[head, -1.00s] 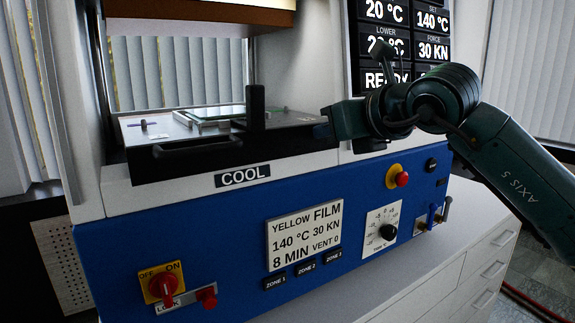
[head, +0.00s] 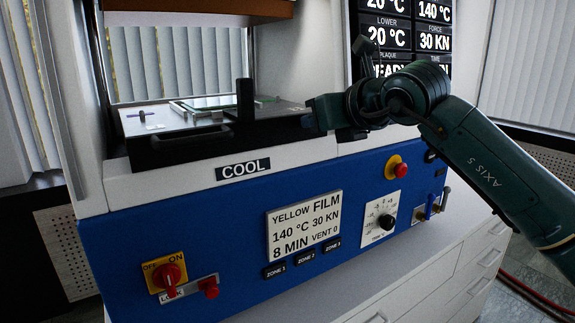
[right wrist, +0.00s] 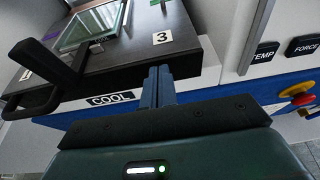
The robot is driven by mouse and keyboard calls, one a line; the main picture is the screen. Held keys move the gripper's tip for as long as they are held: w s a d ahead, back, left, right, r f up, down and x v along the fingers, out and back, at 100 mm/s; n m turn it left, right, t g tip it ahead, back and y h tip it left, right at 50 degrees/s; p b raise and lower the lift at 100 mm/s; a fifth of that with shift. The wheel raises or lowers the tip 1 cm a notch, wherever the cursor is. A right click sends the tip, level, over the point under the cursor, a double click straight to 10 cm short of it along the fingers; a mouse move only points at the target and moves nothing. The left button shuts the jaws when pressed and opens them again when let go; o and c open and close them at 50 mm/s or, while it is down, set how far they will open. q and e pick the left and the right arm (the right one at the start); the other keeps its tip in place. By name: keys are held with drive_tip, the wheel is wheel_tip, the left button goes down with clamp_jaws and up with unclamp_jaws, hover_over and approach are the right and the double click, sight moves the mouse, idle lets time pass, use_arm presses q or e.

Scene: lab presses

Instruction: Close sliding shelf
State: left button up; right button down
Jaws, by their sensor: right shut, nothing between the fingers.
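The sliding shelf (head: 190,135) is a dark slab standing out of the white and blue press, above the COOL label. It has a black front handle (head: 190,149) and an upright black bar (head: 245,100). A glass-topped plate (head: 205,103) lies on it. In the right wrist view the shelf (right wrist: 145,55) fills the upper left, with a 3 label. My right gripper (head: 312,114) is shut and empty at the shelf's right front end. Its fingers (right wrist: 158,78) overlap the shelf's front edge in the wrist view; I cannot tell if they touch. My left gripper is not in view.
A brown-sided upper block (head: 200,10) hangs above the shelf. The blue front panel (head: 115,235) below carries a red switch (head: 167,277), a dial (head: 386,222) and a red button (head: 400,170). A display (head: 400,40) stands behind my right arm. White drawers (head: 440,285) are at lower right.

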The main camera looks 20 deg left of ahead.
sight(302, 114)
drive_tip(key=shift+w+a+r+p, duration=0.1)
drive_tip(key=shift+w+a+p, duration=0.5)
drive_tip(key=shift+a+p, duration=0.25)
drive_tip(key=shift+w+a+p, duration=0.6)
drive_tip(key=shift+a, duration=0.3)
drive_tip(key=shift+w+a+p, duration=0.3)
drive_tip(key=shift+w+a, duration=0.05)
drive_tip(key=shift+a, duration=0.05)
